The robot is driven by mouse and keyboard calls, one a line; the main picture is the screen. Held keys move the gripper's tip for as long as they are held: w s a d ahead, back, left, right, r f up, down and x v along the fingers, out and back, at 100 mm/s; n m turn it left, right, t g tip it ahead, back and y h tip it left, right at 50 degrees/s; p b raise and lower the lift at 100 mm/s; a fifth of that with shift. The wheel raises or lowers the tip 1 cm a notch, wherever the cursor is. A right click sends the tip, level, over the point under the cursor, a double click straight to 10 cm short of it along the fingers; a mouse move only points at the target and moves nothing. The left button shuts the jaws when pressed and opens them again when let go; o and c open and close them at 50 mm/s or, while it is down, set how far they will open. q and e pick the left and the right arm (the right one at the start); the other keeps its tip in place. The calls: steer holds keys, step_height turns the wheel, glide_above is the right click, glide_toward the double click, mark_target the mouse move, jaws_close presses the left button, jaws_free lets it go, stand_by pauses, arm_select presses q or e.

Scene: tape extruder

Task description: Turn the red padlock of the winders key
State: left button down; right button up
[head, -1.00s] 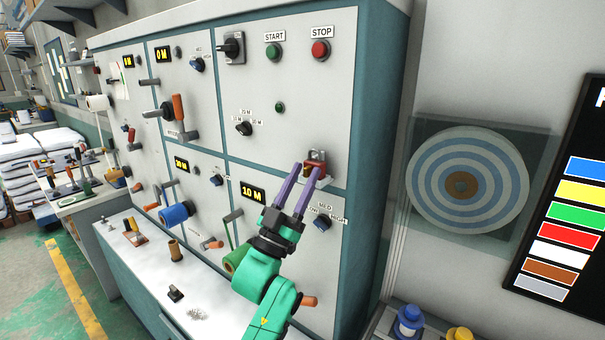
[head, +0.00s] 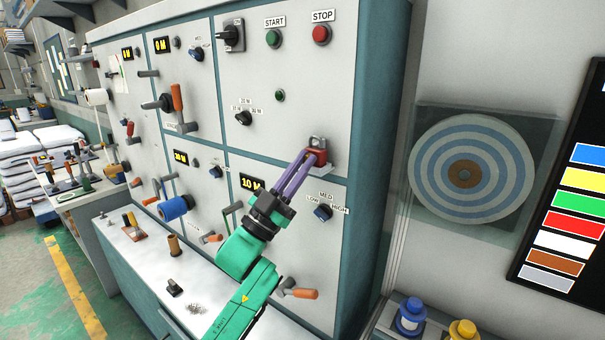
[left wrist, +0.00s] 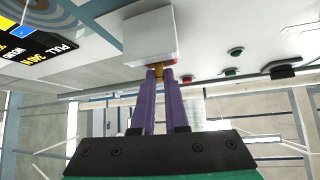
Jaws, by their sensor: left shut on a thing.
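The red padlock (head: 317,156) with a grey shackle sits on the front of the grey panel, below the STOP button. My left gripper (head: 309,162) reaches up to it from the lower left. Its purple fingers are close together with their tips at the padlock, hiding part of its left side. I take this piece to be part of the padlock. My right gripper is not in view.
The green START button (head: 273,38) and red STOP button (head: 321,34) are above. An orange-handled crank (head: 299,293) juts out near my left arm. A striped round target (head: 464,174) hangs at right.

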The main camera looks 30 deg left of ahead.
arm_select(q)
steer(key=m+g+h, duration=0.2)
steer(key=m, duration=0.1)
steer(key=m+g+h+b, duration=0.1)
steer(key=m+g+h, duration=0.1)
steer(key=m, duration=0.1)
steer(key=m+g+h, duration=0.1)
steer(key=m+g, duration=0.1)
steer(key=m, duration=0.2)
steer(key=shift+a+h+b, duration=0.25)
steer(key=shift+h+b, duration=0.15)
steer(key=shift+r+m+g+p, duration=0.15)
steer(key=shift+m+g+p, duration=0.35)
steer(key=shift+m+g, duration=0.95)
steer(key=shift+r+m+g+p, duration=0.15)
steer(key=shift+m+g+p, duration=0.3)
steer(key=shift+m+g, duration=0.95)
steer(key=shift+m, duration=0.45)
steer(key=c, duration=0.9)
jaws_free()
steer(key=shift+f, duration=0.15)
steer(key=shift+f, duration=0.15)
